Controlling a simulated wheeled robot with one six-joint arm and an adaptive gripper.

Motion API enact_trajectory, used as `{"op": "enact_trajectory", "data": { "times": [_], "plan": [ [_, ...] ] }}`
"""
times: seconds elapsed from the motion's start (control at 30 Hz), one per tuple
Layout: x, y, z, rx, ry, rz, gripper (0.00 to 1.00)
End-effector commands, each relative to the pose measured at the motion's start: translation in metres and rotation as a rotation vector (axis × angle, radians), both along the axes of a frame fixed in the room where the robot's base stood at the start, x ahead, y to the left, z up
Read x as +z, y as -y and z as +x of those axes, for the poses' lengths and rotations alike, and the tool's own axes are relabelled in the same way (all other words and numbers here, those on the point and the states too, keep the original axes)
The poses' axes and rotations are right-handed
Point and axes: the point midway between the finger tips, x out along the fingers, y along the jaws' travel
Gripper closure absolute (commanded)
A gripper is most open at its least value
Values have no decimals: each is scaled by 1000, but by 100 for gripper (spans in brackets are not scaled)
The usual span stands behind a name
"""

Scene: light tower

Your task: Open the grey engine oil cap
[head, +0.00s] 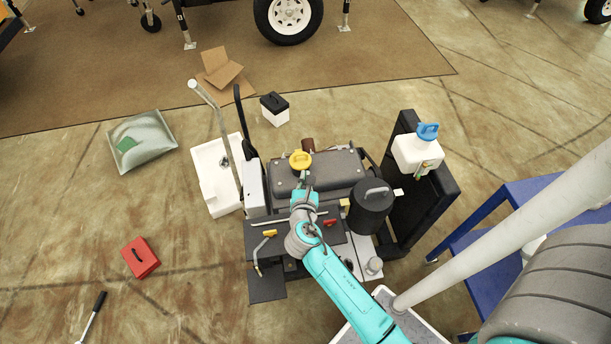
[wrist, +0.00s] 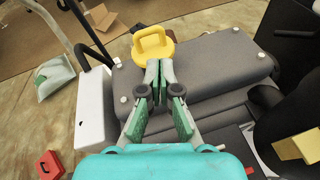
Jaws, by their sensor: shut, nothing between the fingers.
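A yellow cap (head: 300,160) with a loop handle sits on top of the grey engine cover (head: 340,166). It also shows in the wrist view (wrist: 152,48), just beyond my fingertips. My gripper (wrist: 160,66) is shut and empty above the engine cover, its tips pointing at the near side of the yellow cap. I cannot tell whether they touch it. In the head view my gripper (head: 304,177) is just in front of this cap. I cannot clearly pick out a grey oil cap on the cover. A small light grey round piece (head: 374,265) stands at the front right.
A dark canister (head: 372,208) with a handle stands right of the engine cover. A white tank (head: 416,155) with a blue cap (head: 428,131) is farther right. A black upright handle (head: 239,120) rises on the left. A blue stand (head: 480,245) is at right.

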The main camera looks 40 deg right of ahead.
Motion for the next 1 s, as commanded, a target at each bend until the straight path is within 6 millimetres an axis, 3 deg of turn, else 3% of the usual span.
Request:
{"op": "enact_trajectory", "data": {
  "times": [0.2,0.43,1.0],
  "plan": [
    [-10,27,26,-2,2,1,100],
    [-18,46,45,-1,1,1,100],
    [-20,51,50,1,0,4,100]
  ]
}}
